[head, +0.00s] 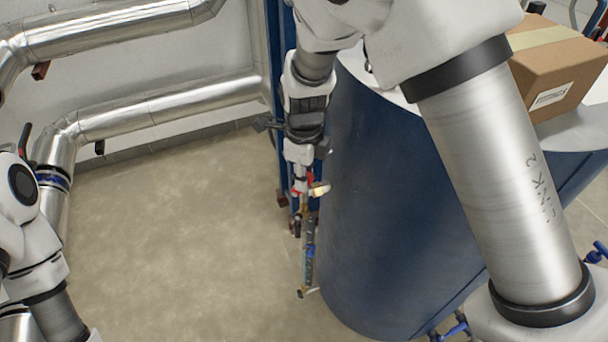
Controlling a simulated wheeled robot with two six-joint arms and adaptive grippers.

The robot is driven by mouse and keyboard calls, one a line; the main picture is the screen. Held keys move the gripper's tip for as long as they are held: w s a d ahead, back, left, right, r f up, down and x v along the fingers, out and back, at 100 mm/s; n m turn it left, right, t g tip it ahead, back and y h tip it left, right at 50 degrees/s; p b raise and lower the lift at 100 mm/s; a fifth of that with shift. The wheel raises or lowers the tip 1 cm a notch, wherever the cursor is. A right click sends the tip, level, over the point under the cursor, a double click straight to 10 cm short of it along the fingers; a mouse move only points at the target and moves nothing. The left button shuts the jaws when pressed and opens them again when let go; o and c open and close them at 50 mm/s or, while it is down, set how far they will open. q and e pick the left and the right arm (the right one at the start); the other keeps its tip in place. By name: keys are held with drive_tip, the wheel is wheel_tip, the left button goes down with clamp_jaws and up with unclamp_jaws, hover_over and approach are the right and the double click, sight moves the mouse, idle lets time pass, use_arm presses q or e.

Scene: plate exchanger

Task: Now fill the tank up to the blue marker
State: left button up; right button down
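The blue tank (385,215) stands right of centre in the head view. A thin upright gauge-like fitting (308,268) is beside its left side, with a small blue band (310,251) on it that looks like the blue marker. No liquid level can be made out. Red parts and a brass-coloured piece (320,189) sit above it, possibly a valve. My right gripper (300,165) points down just above these parts. Its fingers are too small and overlapped to tell whether they are open or touching anything. My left arm shows at the left edge; its gripper is outside the view.
A cardboard box (560,75) sits at the upper right on a pale round top. Silver insulated pipes (150,105) run along the wall at the left. Blue-handled valves (597,252) show at the lower right. The floor (180,240) at centre left is clear.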

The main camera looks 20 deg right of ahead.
drive_tip(key=shift+s+d+f+y+b, duration=0.25)
drive_tip(key=shift+f+y+b, duration=0.05)
drive_tip(key=shift+b, duration=0.2)
drive_tip(key=b, duration=0.1)
drive_tip(key=f+t+y+b, duration=0.1)
drive_tip(key=shift+s+d+t+b, duration=0.25)
drive_tip(key=shift+d+t+b, duration=0.05)
drive_tip(key=shift+b, duration=0.1)
drive_tip(key=shift+s+d+r, duration=0.1)
drive_tip(key=shift+s, duration=0.05)
drive_tip(key=shift+r, duration=0.25)
drive_tip(key=c, duration=1.1)
unclamp_jaws()
